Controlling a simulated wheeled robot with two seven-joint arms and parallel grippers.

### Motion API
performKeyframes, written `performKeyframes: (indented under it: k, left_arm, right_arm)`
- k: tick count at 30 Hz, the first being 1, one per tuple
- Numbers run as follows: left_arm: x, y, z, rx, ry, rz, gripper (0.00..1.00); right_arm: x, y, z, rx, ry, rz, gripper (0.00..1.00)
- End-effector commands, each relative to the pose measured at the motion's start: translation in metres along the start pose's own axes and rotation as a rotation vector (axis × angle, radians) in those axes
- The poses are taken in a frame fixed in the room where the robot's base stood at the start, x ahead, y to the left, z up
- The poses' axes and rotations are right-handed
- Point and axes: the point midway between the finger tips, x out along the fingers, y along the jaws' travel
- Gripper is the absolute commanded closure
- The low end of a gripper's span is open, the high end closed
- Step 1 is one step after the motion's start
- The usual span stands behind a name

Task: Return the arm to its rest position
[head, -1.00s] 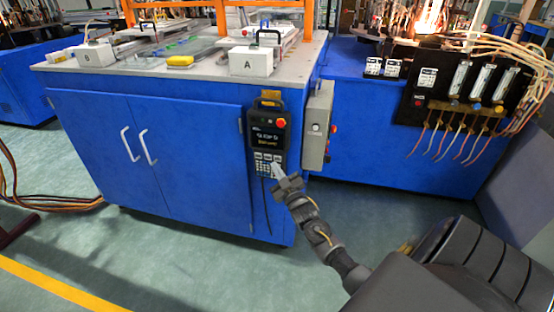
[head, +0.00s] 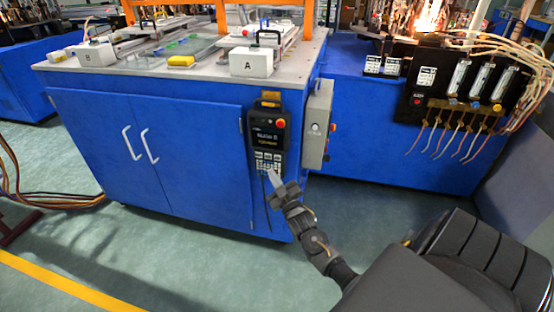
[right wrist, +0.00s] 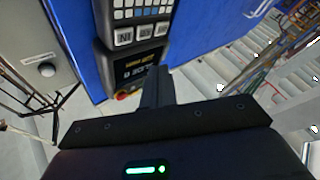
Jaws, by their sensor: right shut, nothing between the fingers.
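My right gripper (head: 271,178) is shut and empty. In the head view its fingertips are just below the keypad of a black handheld control panel (head: 268,137), which hangs on the front of the blue cabinet. The panel has a lit screen, a red button and a keypad. In the right wrist view the closed fingers (right wrist: 156,82) point at the panel (right wrist: 133,45). I cannot tell whether the tips touch it. My left gripper is not in view.
The blue cabinet (head: 190,150) has a table top with white boxes marked A (head: 251,63) and B (head: 95,54). A grey switch box (head: 316,124) is on its side. A gauge panel (head: 460,82) with hoses stands at the right. Green floor (head: 170,260) lies open in front.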

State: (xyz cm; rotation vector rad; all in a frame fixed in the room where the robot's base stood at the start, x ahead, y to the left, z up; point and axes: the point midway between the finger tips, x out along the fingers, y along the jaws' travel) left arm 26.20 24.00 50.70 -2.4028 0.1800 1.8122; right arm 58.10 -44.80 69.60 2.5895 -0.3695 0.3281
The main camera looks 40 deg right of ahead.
Motion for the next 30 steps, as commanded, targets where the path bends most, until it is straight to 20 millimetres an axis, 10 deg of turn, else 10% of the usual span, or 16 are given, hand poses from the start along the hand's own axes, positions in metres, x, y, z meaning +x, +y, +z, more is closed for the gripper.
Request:
performKeyframes:
  k: [11, 18, 24, 30]
  left_arm:
    - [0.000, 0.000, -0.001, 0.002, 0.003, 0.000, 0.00]
    - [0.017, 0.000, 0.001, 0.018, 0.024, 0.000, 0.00]
    - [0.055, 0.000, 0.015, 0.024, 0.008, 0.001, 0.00]
    - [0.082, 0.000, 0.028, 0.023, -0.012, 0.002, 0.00]
  right_arm:
    - [0.000, 0.000, 0.003, 0.008, -0.013, -0.003, 1.00]
    - [-0.012, -0.036, 0.048, 0.100, -0.338, -0.125, 1.00]
    - [-0.132, -0.124, 0.101, 0.167, -0.856, -0.371, 1.00]
    - [-0.264, -0.172, 0.112, 0.152, -1.210, -0.550, 1.00]
